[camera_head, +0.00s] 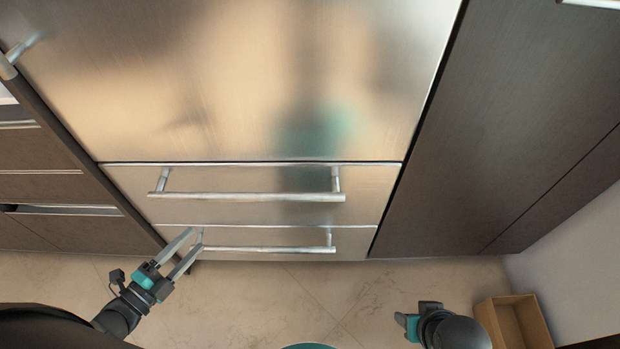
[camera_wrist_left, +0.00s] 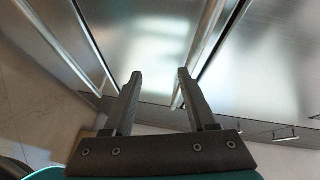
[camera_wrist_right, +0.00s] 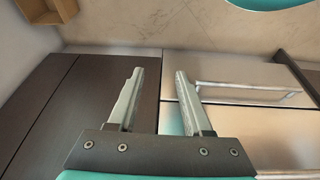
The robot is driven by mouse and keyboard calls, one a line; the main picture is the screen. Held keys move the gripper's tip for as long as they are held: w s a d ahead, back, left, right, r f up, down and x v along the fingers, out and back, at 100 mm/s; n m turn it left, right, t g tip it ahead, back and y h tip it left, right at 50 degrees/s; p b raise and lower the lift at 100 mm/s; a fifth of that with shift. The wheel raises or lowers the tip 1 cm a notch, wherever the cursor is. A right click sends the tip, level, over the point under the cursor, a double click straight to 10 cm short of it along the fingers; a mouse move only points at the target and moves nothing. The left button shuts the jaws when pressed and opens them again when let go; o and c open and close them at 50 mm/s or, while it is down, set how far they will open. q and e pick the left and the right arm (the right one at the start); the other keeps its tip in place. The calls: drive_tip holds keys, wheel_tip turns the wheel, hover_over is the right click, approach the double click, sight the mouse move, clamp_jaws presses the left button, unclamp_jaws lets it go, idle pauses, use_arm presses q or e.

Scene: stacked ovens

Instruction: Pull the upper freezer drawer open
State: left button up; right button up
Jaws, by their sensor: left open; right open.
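The upper freezer drawer (camera_head: 250,178) is a brushed-steel front with a long horizontal bar handle (camera_head: 250,196); it looks shut. Directly below is the lower drawer (camera_head: 280,237) with a similar bar handle (camera_head: 270,249). In the head view my left gripper (camera_head: 195,238) is open and empty, its fingertips overlapping the left end of the lower handle, below the upper one; contact cannot be told. In the left wrist view its open fingers (camera_wrist_left: 160,75) face steel panels, with a bar by the right finger. My right gripper (camera_wrist_right: 160,73) is open and empty, well away at the lower right.
A large steel door (camera_head: 240,80) is above the drawers. Dark cabinets stand left (camera_head: 40,150) and right (camera_head: 480,130). An open cardboard-coloured box (camera_head: 514,322) sits on the floor by the right wall. The tiled floor (camera_head: 270,305) in front is mostly clear.

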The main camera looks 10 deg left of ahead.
use_arm(q)
wheel_tip(320, 180, up, 2)
drive_tip(key=m+h+b, duration=0.4)
drive_tip(key=m+h, duration=0.1)
drive_tip(key=m, duration=0.1)
drive_tip(key=m+b, duration=0.1)
approach(237, 198)
drive_tip(key=x, duration=0.5)
drive_tip(key=shift+t, duration=0.3)
drive_tip(key=x, duration=0.2)
drive_tip(key=f+b+x, duration=0.1)
drive_tip(key=x, duration=0.2)
drive_tip(key=shift+w+d+b, duration=0.3)
drive_tip(key=shift+w+d, duration=0.1)
drive_tip(key=shift+w, duration=0.2)
use_arm(e)
drive_tip(key=shift+w+a+r+t+y, duration=0.35)
drive_tip(key=shift+w+a+r+t, duration=0.4)
drive_tip(key=shift+r+t, duration=0.15)
drive_tip(key=shift+w+a+r+t+y, duration=0.35)
drive_tip(key=shift+w+a+r+t, duration=0.35)
drive_tip(key=shift+r, duration=0.25)
drive_tip(key=shift+s, duration=0.1)
use_arm(q)
clamp_jaws()
